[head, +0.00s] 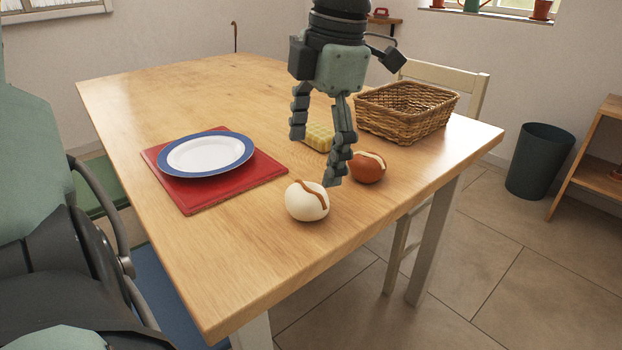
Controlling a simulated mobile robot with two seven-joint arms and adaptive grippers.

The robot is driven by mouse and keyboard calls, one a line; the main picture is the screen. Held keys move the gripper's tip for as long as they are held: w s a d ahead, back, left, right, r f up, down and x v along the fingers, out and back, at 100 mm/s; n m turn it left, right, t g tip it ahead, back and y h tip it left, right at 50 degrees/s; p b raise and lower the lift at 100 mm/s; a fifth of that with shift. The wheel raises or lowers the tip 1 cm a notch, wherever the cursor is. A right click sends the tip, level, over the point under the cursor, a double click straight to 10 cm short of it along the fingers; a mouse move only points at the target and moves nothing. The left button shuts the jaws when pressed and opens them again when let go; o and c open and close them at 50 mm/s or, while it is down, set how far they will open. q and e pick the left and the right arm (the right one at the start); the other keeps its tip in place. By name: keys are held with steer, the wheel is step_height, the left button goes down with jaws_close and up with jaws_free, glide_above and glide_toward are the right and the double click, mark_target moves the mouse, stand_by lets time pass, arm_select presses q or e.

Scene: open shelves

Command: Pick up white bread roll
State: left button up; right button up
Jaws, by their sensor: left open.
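The white bread roll (305,204), round with a brown stripe across its top, sits on the wooden table (240,260) near the front edge. My left gripper (315,158) points down from above, just behind the roll. Its fingers are spread apart with nothing between them. The fingertip on the right hangs close to the roll's upper right side; I cannot tell whether it touches. My right gripper is not in view.
A brown roll (368,170) with a pale stripe sits right of the white one. A yellow checked block (319,138) lies behind the fingers. A wicker basket (405,124) stands at the back right. A blue-rimmed plate (207,155) rests on a red mat (202,200) at left.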

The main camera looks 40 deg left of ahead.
mark_target(308, 189)
arm_select(q)
steer(key=shift+w+a, duration=0.2)
steer(key=shift+w, duration=0.05)
steer(key=shift+a+f, duration=0.1)
steer(key=shift+f, duration=0.2)
steer(key=f, duration=0.7)
steer(key=shift+s+a, duration=0.25)
steer(key=shift+a, duration=0.1)
steer(key=c, duration=1.2)
